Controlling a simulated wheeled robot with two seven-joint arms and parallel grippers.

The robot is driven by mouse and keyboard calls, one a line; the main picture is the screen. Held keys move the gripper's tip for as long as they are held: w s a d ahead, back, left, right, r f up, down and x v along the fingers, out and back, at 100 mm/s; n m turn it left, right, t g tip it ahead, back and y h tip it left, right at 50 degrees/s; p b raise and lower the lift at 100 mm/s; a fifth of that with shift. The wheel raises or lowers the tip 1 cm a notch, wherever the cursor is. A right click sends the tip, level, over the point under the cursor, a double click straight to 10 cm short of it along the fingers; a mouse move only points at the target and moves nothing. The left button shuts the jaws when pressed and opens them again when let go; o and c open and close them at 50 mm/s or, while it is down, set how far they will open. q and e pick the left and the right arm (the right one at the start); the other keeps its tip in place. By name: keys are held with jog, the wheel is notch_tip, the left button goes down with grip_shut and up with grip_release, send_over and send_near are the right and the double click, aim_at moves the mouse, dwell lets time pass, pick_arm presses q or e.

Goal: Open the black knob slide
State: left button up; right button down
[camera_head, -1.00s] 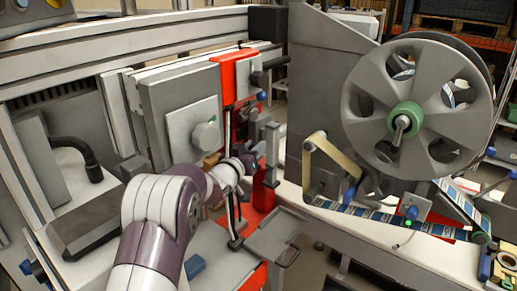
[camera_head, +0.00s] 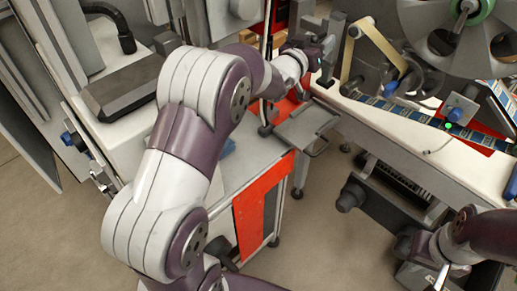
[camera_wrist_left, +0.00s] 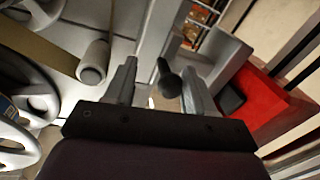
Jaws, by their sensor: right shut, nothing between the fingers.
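My left gripper (camera_head: 326,50) is at a grey upright bracket beside the reel machine. In the left wrist view the gripper (camera_wrist_left: 161,82) is open, with its two grey fingers apart. A black knob (camera_wrist_left: 168,80) on a short dark stem shows between the fingers; I cannot tell whether they touch it. In the head view the knob is hidden or too small to make out behind my wrist. My right gripper (camera_head: 412,262) is low at the right, shut and empty, away from the slide, with its fingertips hard to make out.
The large grey reel (camera_head: 430,30) and blue-printed tape strip (camera_head: 400,108) stand right of my left gripper. A grey tray (camera_head: 305,125) sits below it, by a red-edged cabinet (camera_head: 250,215). A red block (camera_wrist_left: 270,105) lies right of the fingers. Open floor lies in front.

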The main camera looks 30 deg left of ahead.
pick_arm(q)
jog(key=s+f+g+y+p, duration=0.1)
jog(key=s+g+p, duration=0.3)
jog(key=s, duration=0.6)
jog(key=s+f+g+y+p, duration=0.1)
jog(key=s+f+g+p, duration=0.3)
jog(key=s, duration=0.7)
jog(key=s+f+g+p, duration=0.2)
jog(key=s+g, duration=0.5)
jog(key=s, duration=0.4)
jog(key=shift+a+f+y+p, duration=0.35)
jog(key=shift+a+y+p, duration=0.05)
jog(key=shift+p, duration=0.5)
